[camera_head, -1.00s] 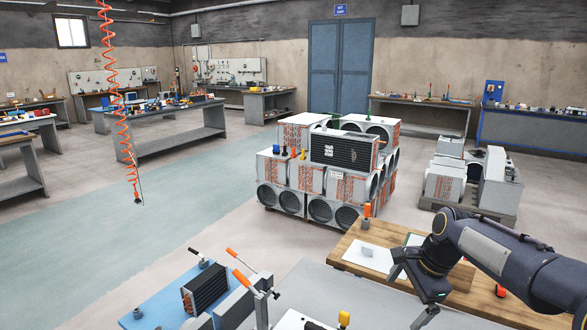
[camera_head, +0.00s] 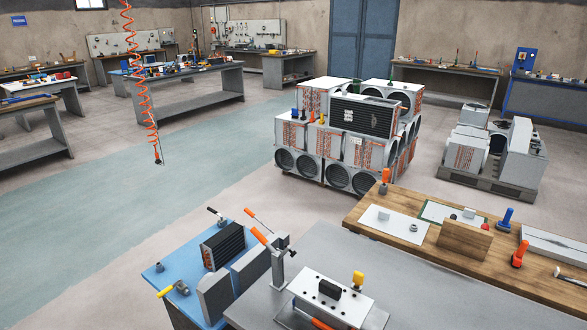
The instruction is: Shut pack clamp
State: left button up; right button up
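A black finned pack (camera_head: 222,246) with copper-coloured ends stands on the blue bench top (camera_head: 178,252) at lower left. Grey blocks (camera_head: 250,266) stand along its right side. A lever with an orange handle (camera_head: 262,238) slants up from a metal post (camera_head: 278,268) beside the blocks. A thinner rod with an orange tip (camera_head: 250,213) slants up behind it. A small lever with a black grip (camera_head: 216,211) stands behind the pack. I cannot tell which lever belongs to the pack clamp, or whether the clamp is shut. Neither gripper shows.
A holed metal plate (camera_head: 345,305) with a black block and yellow knob (camera_head: 358,278) sits on the grey bench. A yellow-handled tool (camera_head: 165,291) lies on the blue top. A wooden bench (camera_head: 410,248) holds tools at right. Stacked units (camera_head: 345,150) stand behind.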

aim_at(256, 233)
jog(key=i+j+u, duration=0.3)
jog(key=i+j, duration=0.3)
jog(key=i+j+u, duration=0.3)
jog(key=i+j, duration=0.15)
jog(key=i, duration=0.2)
